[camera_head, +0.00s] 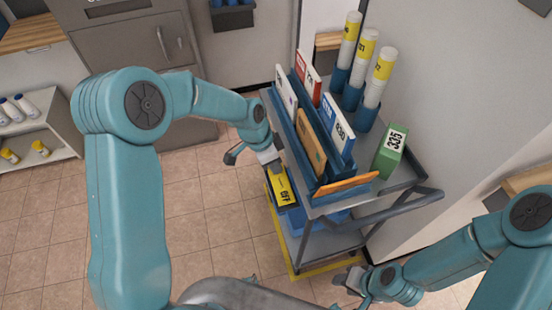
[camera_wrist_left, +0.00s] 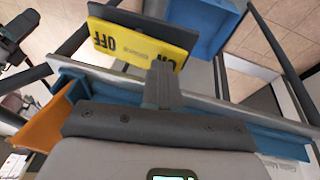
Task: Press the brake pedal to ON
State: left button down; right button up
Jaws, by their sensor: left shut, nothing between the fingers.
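The brake pedal (camera_head: 282,190) is a yellow plate marked OFF, low on the left side of the cart (camera_head: 325,250). It also shows in the left wrist view (camera_wrist_left: 125,46), where its ON and OFF lettering appears upside down. My left gripper (camera_head: 268,156) is shut and empty at the cart's left edge, above the pedal in the head picture. In the left wrist view the closed fingers (camera_wrist_left: 165,82) overlap the pedal's lower edge; I cannot tell whether they touch it. My right gripper (camera_head: 352,281) is at the cart's lower right, its jaw opening unclear.
The cart carries a blue rack of upright envelopes (camera_head: 310,150), several capped tubes (camera_head: 374,90) and a green box (camera_head: 391,150). Its handle (camera_head: 395,208) juts out at the right. A grey wall stands behind it. Tiled floor (camera_head: 215,205) is clear on the left.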

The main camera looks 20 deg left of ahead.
pick_arm(q)
jog(key=shift+w+a+f+b, duration=0.2)
jog(key=shift+f+b, duration=0.2)
jog(key=shift+b, duration=0.2)
jog(key=shift+w+a+f+b, duration=0.15)
jog(key=shift+f+b, duration=0.25)
jog(key=shift+b, duration=0.2)
jog(key=shift+w, duration=0.15)
jog(key=shift+r, duration=0.1)
pick_arm(e)
notch_tip(320, 180, down, 2)
jog(key=shift+f, duration=0.25)
pick_arm(q)
jog(key=shift+r, duration=0.1)
jog(key=shift+d+r, duration=0.1)
jog(key=shift+r, duration=0.1)
jog(key=r+p, duration=0.2)
jog(key=r, duration=0.1)
jog(key=shift+w+r, duration=0.2)
jog(key=w+a+v, duration=0.1)
jog(key=v, duration=0.9)
jog(key=shift+w+a+f, duration=0.2)
jog(key=shift+w+a, duration=0.15)
jog(key=shift+w, duration=0.05)
pick_arm(e)
jog(key=shift+w+a+r, duration=0.25)
jog(key=shift+a+r, duration=0.5)
jog(key=shift+r, duration=0.15)
